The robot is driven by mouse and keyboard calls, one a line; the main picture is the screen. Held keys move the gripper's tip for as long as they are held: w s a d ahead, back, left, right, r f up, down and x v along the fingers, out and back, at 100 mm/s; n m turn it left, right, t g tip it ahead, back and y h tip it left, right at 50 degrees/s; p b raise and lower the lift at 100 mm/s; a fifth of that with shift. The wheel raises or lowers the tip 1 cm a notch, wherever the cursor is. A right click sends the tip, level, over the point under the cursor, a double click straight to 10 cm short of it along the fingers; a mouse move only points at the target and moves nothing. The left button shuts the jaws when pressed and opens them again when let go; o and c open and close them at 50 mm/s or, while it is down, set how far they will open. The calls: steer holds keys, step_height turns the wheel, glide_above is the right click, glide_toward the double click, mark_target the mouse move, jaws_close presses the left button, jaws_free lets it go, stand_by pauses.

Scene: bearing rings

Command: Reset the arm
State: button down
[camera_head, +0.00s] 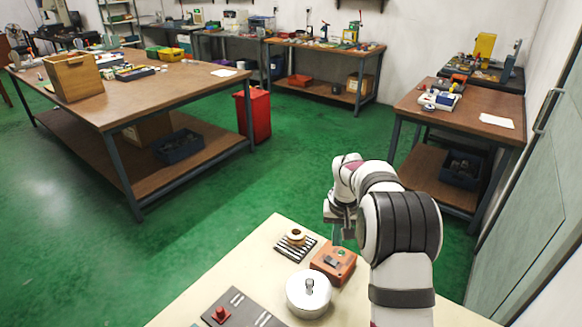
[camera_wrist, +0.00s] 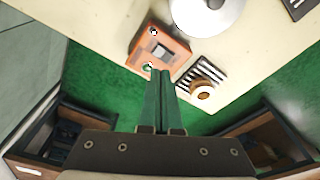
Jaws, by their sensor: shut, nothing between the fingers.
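My gripper (camera_wrist: 160,98) is shut and empty in the wrist view, its two green fingers side by side. In the head view my gripper (camera_head: 338,236) is partly hidden by my white arm and hangs above the back right part of the cream table (camera_head: 255,250). The orange box (camera_head: 334,262) with a dark grey part on top sits just in front of it; it also shows in the wrist view (camera_wrist: 140,48). A tan ring (camera_head: 296,237) sits on a dark slatted rack (camera_head: 283,251) to the left; the ring also shows in the wrist view (camera_wrist: 202,91).
A round silver fixture (camera_head: 308,297) with a centre post stands near the front of the cream table. A dark plate (camera_head: 262,318) with a red part (camera_head: 222,314) lies at front left. Workbenches (camera_head: 150,90) and a red bin (camera_head: 254,115) stand farther off on the green floor.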

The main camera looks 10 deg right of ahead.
steer(key=s+a+r, duration=0.6)
steer(key=s+r, duration=0.2)
steer(key=s, duration=0.2)
steer(key=s+a+m+g+y, duration=0.1)
steer(key=s+a, duration=0.2)
steer(key=s, duration=1.1)
steer(key=s+a+r+m+y, duration=0.1)
steer(key=s+a, duration=0.3)
steer(key=s, duration=0.9)
steer(key=shift+s+a+m+g, duration=0.2)
steer(key=shift+s+m+g, duration=0.1)
steer(key=shift+s+g, duration=0.1)
steer(key=shift+r, duration=0.1)
